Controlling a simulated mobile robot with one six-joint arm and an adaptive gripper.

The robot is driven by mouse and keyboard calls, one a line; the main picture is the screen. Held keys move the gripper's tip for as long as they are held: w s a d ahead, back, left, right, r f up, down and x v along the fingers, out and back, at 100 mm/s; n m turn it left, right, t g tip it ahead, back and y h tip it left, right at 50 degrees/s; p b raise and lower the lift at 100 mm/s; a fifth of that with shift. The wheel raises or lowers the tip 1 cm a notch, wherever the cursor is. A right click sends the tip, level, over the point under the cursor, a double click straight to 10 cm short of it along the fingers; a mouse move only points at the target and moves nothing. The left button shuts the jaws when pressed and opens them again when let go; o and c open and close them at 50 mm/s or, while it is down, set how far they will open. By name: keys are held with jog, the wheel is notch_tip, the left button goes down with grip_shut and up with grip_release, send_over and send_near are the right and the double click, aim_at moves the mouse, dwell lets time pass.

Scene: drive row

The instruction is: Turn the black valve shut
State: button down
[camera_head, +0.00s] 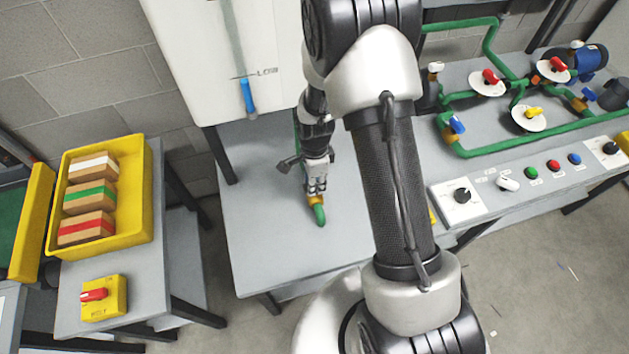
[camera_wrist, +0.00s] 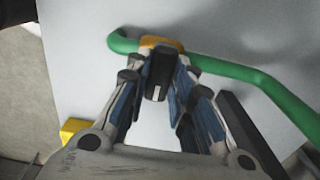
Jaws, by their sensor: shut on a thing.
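The black valve handle (camera_wrist: 159,74) shows in the wrist view between the fingers of my gripper (camera_wrist: 154,82), which is shut on it. The handle has a small white mark and sits at an orange valve body (camera_wrist: 160,42) on a green pipe (camera_wrist: 240,70). In the head view my gripper (camera_head: 316,188) points down at the end of the pipe (camera_head: 319,214) and the orange body (camera_head: 315,200). There the black handle is hidden by the gripper, so its angle to the pipe is hard to tell.
A white tank (camera_head: 240,60) with a LOW mark stands behind the grey table (camera_head: 265,240). A yellow tray (camera_head: 150,215) with several striped blocks is at the left, a yellow switch box (camera_head: 115,295) in front of it. More green pipes with coloured valves (camera_head: 528,118) and a button panel (camera_head: 530,178) are right.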

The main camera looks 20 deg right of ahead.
jog(key=c, duration=1.4)
grip_release()
notch_tip(320, 180, up, 12)
jog(key=s+r+n+t, duration=0.1)
jog(key=s+r+n, duration=0.35)
jog(key=r, duration=0.55)
jog(key=s+r+n+t, duration=0.3)
jog(key=s+r+n, duration=0.8)
jog(key=s, duration=0.5)
jog(key=n, duration=0.2)
jog(key=shift+s+r+n+t, duration=0.2)
jog(key=shift+s+n+t, duration=0.1)
jog(key=shift+s+n, duration=0.05)
